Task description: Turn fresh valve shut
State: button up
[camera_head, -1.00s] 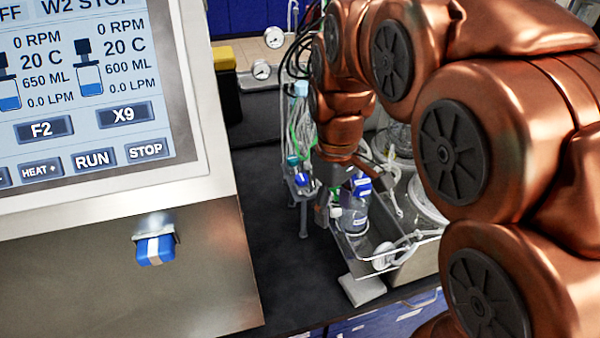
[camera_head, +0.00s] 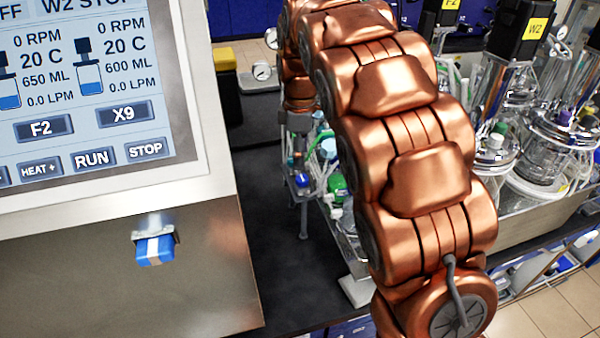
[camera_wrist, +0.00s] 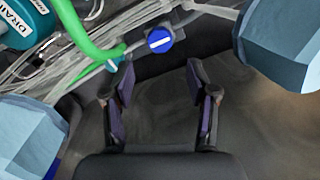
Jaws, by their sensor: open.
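A round blue valve knob (camera_wrist: 160,40) with a white bar lies just beyond my fingertips in the wrist view. The bar runs nearly crosswise, slightly tilted. I cannot read a label marking it as the fresh valve. In the head view a blue part (camera_head: 302,180) shows below my wrist; my fingers are hard to make out there.
A teal cap marked DRAIN (camera_wrist: 18,22) and clear tubing are at upper left in the wrist view. Pale blue faceted shapes (camera_wrist: 282,45) flank the sides. In the head view, bioreactor vessels (camera_head: 545,140) stand right of my arm, and a control panel (camera_head: 90,90) stands left. Dark bench (camera_head: 265,190) lies between.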

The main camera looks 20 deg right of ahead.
aim_at(301, 178)
jog(key=shift+f+p, duration=1.3)
jog(key=shift+f, duration=2.1)
jog(key=shift+c, duration=0.2)
grip_shut()
